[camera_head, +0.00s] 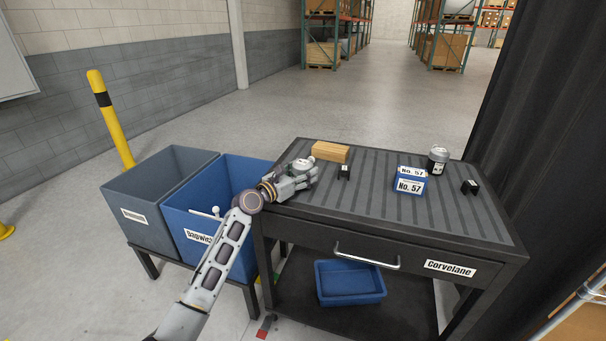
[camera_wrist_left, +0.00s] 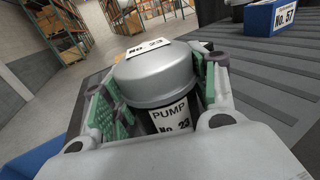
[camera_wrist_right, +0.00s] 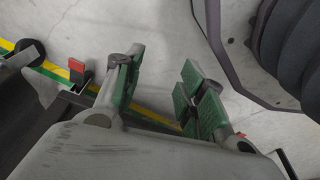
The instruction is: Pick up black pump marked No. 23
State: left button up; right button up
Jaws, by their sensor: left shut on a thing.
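The pump marked No. 23 (camera_wrist_left: 165,85) has a silver domed top and a black lower body with a white "PUMP No. 23" label. It stands between the green-padded fingers of my left gripper (camera_wrist_left: 158,88), which is shut on it. In the head view, the left gripper (camera_head: 298,180) is at the left end of the dark table, with the pump's silver top (camera_head: 303,163) showing above the fingers. I cannot tell whether the pump touches the table. My right gripper (camera_wrist_right: 163,90) shows only in the right wrist view, open and empty above the floor.
The dark ribbed table (camera_head: 390,209) also holds a wooden block (camera_head: 330,151), a blue No. 57 box (camera_head: 410,181), a silver-topped black canister (camera_head: 438,159) and small black brackets (camera_head: 470,187). Grey (camera_head: 140,197) and blue (camera_head: 196,222) bins stand left. A blue tray (camera_head: 349,284) sits on the lower shelf.

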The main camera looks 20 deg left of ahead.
aim_at(310, 160)
pick_arm(q)
jog(key=shift+r, duration=0.25)
jog(key=shift+r+p, duration=0.35)
jog(key=shift+r, duration=1)
notch_tip(310, 160, up, 4)
jog(key=shift+r+p, duration=0.1)
jog(key=shift+p, duration=0.85)
jog(key=shift+r+p, duration=0.35)
jog(key=shift+r, duration=1.05)
pick_arm(e)
jog(key=s+d+f, duration=0.4)
jog(key=s+f, duration=0.1)
jog(key=f, duration=0.1)
jog(key=shift+f, duration=0.1)
pick_arm(q)
jog(key=shift+f, duration=0.1)
